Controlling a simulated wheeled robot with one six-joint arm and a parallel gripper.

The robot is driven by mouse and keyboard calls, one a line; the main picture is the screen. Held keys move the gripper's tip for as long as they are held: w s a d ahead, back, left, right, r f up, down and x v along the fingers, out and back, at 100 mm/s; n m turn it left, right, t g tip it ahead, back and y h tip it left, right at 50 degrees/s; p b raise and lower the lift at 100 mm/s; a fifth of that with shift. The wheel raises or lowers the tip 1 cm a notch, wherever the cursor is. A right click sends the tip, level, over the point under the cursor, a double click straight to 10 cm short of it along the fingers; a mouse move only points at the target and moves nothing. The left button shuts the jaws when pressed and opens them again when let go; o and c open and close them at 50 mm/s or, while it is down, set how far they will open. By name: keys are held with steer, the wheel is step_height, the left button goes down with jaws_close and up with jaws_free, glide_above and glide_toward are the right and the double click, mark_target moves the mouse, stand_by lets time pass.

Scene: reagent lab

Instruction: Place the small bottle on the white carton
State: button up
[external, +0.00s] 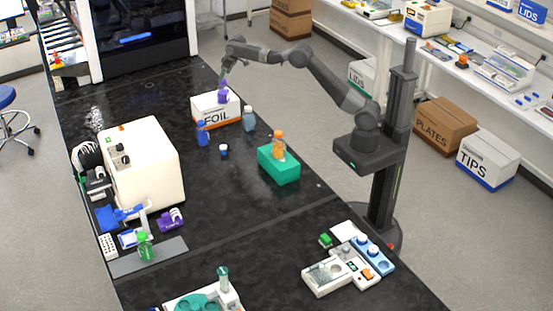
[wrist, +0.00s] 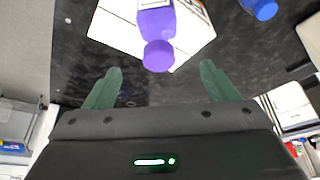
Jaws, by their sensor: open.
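A small purple bottle (external: 223,95) stands upright on top of the white carton (external: 213,113), which is marked FOIL. In the wrist view the purple bottle (wrist: 157,22) shows ahead of the fingers, with the carton (wrist: 115,30) beneath it. My gripper (external: 222,74) is just above and beside the bottle's cap in the external view. In the wrist view my gripper (wrist: 158,82) has its two green fingers spread wide, with nothing between them. The fingers look clear of the bottle.
A blue bottle (external: 202,134), a grey-blue bottle (external: 249,119) and a small blue-capped vial (external: 224,151) stand near the carton. An orange bottle (external: 278,146) stands on a green box (external: 279,166). A white machine (external: 142,165) is at left. The black counter behind the carton is clear.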

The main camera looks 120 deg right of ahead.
steer(key=shift+v, duration=1.35)
